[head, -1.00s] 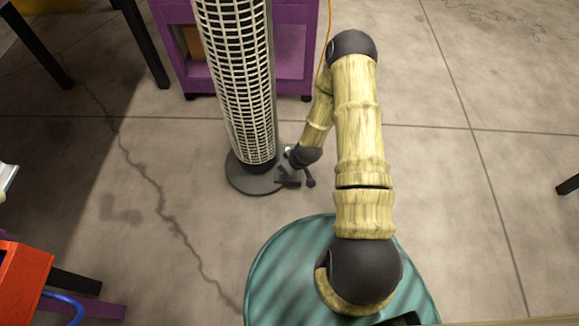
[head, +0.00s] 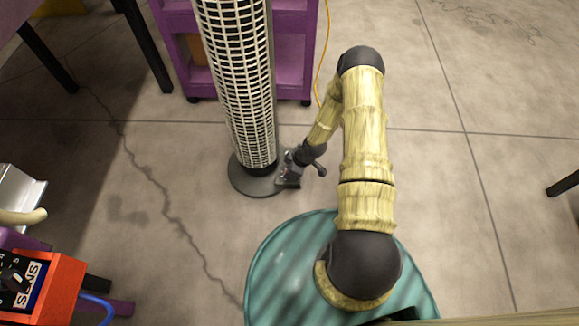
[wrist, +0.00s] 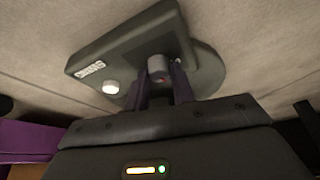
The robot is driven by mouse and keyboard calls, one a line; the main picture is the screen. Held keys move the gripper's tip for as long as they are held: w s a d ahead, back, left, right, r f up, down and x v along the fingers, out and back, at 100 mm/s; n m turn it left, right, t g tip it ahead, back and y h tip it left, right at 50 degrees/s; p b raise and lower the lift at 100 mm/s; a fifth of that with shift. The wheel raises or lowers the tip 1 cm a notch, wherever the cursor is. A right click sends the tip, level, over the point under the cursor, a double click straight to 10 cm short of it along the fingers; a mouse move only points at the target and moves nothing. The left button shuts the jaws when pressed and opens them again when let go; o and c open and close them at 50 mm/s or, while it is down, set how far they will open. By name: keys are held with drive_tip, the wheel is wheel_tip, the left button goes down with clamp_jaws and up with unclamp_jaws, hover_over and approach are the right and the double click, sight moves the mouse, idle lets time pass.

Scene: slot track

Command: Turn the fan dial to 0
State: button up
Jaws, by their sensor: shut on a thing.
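The tower fan (head: 236,80) stands upright on a round dark base (head: 250,184) in the head view. My gripper (head: 290,176) is low at the right side of that base. In the wrist view, a dark grey panel (wrist: 125,50) carries a white label and a pale round knob (wrist: 110,87). My gripper (wrist: 162,84) is shut on a small light grey dial (wrist: 156,64) between its two fingers. The fingers hide much of the dial, and I cannot read its setting or any numbers.
A purple shelf cart (head: 295,55) stands behind the fan, with an orange cable (head: 322,60) beside it. An orange box (head: 62,285) with a black dial and a blue cable is at the lower left.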

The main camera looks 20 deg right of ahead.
drive_tip(key=n+g, duration=0.1)
drive_tip(key=n, duration=0.3)
drive_tip(key=shift+w+n+g+y+p, duration=0.15)
drive_tip(key=shift+n+g+y+p, duration=0.15)
drive_tip(key=shift+g+y, duration=0.1)
drive_tip(key=n+g, duration=0.1)
drive_tip(key=n, duration=0.2)
drive_tip(key=n+g+b, duration=0.1)
drive_tip(key=n, duration=0.1)
drive_tip(key=shift+w+n, duration=0.15)
drive_tip(key=shift+n, duration=0.25)
drive_tip(key=shift+a, duration=0.1)
drive_tip(key=o, duration=1)
drive_tip(key=p+v, duration=0.4)
drive_tip(key=v, duration=0.4)
drive_tip(key=p+v, duration=0.4)
drive_tip(key=v, duration=0.5)
drive_tip(key=shift+w+a+r, duration=0.15)
drive_tip(key=shift+w+r, duration=0.05)
drive_tip(key=shift+r, duration=0.05)
drive_tip(key=shift+c, duration=0.2)
